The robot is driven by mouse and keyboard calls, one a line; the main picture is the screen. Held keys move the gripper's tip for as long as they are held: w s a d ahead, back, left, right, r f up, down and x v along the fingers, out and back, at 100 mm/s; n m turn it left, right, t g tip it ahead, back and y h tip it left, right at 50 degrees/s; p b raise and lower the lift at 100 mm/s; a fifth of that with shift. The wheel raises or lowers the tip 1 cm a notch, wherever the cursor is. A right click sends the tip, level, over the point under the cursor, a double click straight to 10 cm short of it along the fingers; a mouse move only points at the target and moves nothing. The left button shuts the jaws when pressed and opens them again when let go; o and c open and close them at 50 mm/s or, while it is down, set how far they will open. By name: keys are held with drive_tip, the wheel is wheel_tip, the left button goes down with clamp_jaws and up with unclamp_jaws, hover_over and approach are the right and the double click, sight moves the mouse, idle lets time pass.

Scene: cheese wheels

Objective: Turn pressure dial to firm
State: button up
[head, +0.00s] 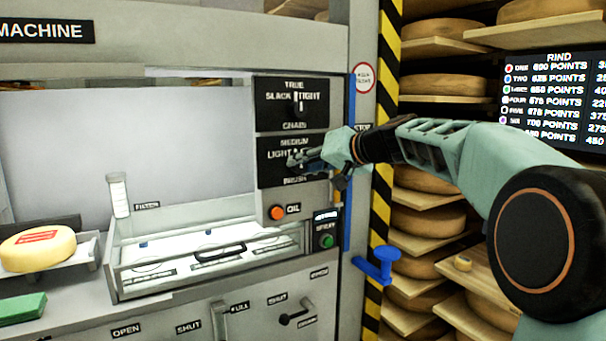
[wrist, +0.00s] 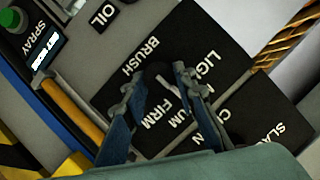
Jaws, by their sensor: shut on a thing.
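The pressure dial is on the lower black panel (head: 285,177), labelled MEDIUM, LIGHT and BRUSH in the head view. FIRM is hidden there behind my gripper (head: 300,160), but shows in the wrist view. In the wrist view my gripper (wrist: 160,76) has one finger on each side of the dark dial knob (wrist: 168,88) and is shut on it. The knob's white mark appears to point toward the partly covered MEDIUM label.
A second dial (head: 298,103), marked SLACK, TRUE and TIGHT, is just above. An orange OIL button (head: 277,213) and a green button (head: 326,241) are below. A striped post (head: 385,130) and cheese shelves stand right.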

drive_tip(key=m+y+b, duration=0.1)
drive_tip(key=m+b, duration=0.1)
drive_tip(key=m+y+b, duration=0.1)
drive_tip(key=m, duration=0.1)
drive_tip(key=shift+w+d+f+g+y, duration=0.15)
drive_tip(key=shift+d+f+g+y, duration=0.05)
drive_tip(key=shift+f+g+y, duration=0.1)
drive_tip(key=shift+m+y+b, duration=0.7)
drive_tip(key=shift+m+b, duration=0.45)
drive_tip(key=shift+m, duration=0.45)
drive_tip(key=o, duration=1.1)
drive_tip(key=v, duration=1.2)
drive_tip(key=shift+f, duration=0.15)
